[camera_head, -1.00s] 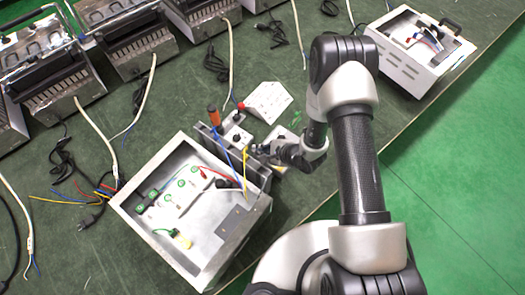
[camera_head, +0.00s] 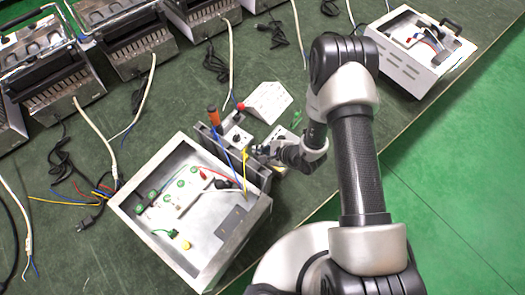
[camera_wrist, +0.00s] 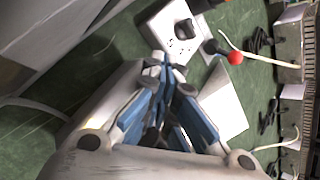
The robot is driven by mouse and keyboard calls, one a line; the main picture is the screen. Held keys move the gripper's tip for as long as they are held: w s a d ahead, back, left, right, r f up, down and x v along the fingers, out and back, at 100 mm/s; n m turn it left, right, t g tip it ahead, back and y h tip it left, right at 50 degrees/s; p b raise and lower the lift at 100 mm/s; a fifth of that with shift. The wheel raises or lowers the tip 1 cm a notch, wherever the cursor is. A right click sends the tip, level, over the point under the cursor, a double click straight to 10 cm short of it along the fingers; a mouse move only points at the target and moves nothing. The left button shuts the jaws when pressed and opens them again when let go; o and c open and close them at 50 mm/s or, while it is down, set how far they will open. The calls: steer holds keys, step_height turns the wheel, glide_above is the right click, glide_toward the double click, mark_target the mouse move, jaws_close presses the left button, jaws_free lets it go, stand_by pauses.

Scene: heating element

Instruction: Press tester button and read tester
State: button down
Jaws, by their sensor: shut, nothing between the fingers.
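A white tester-like box (camera_head: 190,205) with an open top stands at the centre left. It holds several green-ringed terminals and a yellow round part (camera_head: 187,244); I cannot tell which part is the button, and no reading is legible. My gripper (camera_head: 262,151) is shut and empty, low beside the box's upper right corner. In the wrist view its blue-padded fingers (camera_wrist: 163,75) meet just below a white socket unit (camera_wrist: 172,42) with a black knob. A red ball (camera_wrist: 235,57) and a white sloped panel (camera_wrist: 222,102) lie to the right of the fingertips.
An orange-handled tool (camera_head: 213,115) stands upright behind the box. Metal heaters (camera_head: 55,80) with loose cables line the back left. Another white box (camera_head: 420,50) stands at the upper right.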

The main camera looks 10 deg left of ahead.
steer(key=shift+r+p, duration=0.35)
steer(key=shift+r, duration=0.4)
steer(key=shift+r, duration=0.1)
step_height(320, 180, up, 5)
steer(key=p, duration=0.3)
stand_by(0.7)
